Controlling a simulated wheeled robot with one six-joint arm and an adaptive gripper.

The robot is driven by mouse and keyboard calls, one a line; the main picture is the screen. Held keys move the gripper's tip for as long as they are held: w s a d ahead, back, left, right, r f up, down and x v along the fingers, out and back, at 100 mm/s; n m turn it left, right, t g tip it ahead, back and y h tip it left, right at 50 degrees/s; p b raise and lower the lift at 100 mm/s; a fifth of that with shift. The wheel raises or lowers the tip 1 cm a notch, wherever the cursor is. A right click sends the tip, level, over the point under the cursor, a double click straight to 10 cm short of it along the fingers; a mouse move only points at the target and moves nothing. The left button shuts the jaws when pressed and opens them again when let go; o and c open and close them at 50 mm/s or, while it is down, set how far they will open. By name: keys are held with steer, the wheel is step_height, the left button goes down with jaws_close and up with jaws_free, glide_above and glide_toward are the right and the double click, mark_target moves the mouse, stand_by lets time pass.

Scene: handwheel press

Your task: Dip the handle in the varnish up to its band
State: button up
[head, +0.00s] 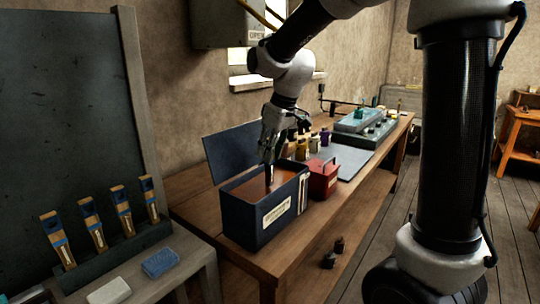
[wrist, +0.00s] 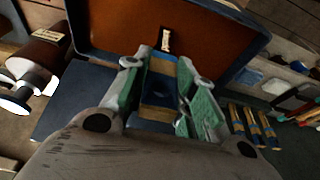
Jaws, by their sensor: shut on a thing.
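My gripper (head: 268,158) points down over the dark blue tank (head: 250,224), shut on a handle (head: 269,176). The tank's blue lid (head: 232,150) stands open behind it, and reddish-brown varnish (head: 250,187) fills the inside. In the wrist view the handle (wrist: 160,92), blue and tan, sits between the green-padded fingers (wrist: 165,95), with the varnish (wrist: 215,42) beyond it. The handle's lower end is at or just above the varnish surface in the head view; I cannot tell whether it touches. The band's height over the varnish is unclear.
A rack (head: 110,250) of several similar handles stands at the left, with a white block (head: 109,291) and a blue block (head: 160,263) before it. A red box (head: 323,179) stands right of the tank; small bottles and a grey mat (head: 345,160) lie beyond.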

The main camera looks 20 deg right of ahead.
steer(key=shift+r, duration=3.7)
stand_by(2.7)
